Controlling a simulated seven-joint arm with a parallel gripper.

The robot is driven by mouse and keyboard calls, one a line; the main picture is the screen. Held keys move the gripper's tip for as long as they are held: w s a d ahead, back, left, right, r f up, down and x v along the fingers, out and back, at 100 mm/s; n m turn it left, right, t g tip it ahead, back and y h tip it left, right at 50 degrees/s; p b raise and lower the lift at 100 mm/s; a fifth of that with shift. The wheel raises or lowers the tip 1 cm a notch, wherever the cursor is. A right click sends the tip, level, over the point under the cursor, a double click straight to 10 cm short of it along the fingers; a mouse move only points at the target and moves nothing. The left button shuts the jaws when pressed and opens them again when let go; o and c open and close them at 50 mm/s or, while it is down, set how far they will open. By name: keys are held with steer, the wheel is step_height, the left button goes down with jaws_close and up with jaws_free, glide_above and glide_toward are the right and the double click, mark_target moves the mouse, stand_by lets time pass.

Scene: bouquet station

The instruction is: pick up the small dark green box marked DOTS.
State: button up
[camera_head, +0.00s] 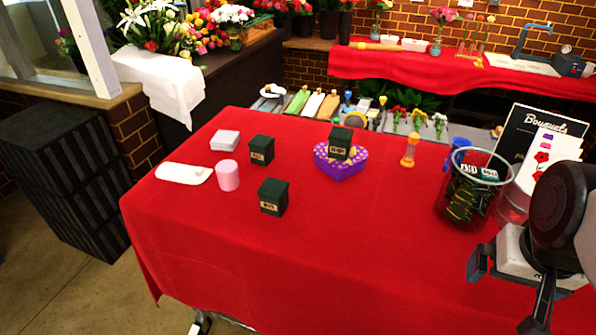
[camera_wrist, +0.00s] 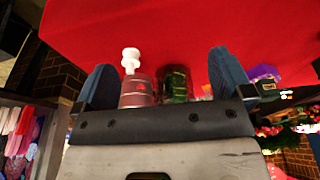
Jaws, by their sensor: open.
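Three small dark green lidded boxes with pale labels show in the head view. One box (camera_head: 262,149) stands left of centre, and a second box (camera_head: 273,196) stands nearer the front. A third box (camera_head: 341,142) sits on a purple heart-shaped box (camera_head: 340,167). The labels are too small to read surely, so I cannot tell which says DOTS. My gripper is at the right edge of the head view, far right of all three. In the wrist view my gripper (camera_wrist: 161,68) is open, with its two blue fingers wide apart and nothing held.
A glass jar (camera_head: 473,190) stands at right near the Bouquets sign (camera_head: 543,135). The table's front middle is clear.

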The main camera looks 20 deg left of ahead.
steer(key=m+g+y, duration=0.2)
steer(key=m+y, duration=1.2)
steer(key=m, duration=0.4)
glide_toward(274, 192)
steer(key=a, duration=0.1)
steer(key=w+a+f, duration=0.2)
steer(key=shift+a, duration=0.1)
steer(key=shift+x, duration=1.35)
steer(key=shift+f, duration=0.1)
steer(key=shift+x, duration=2.55)
steer(key=shift+f, duration=0.2)
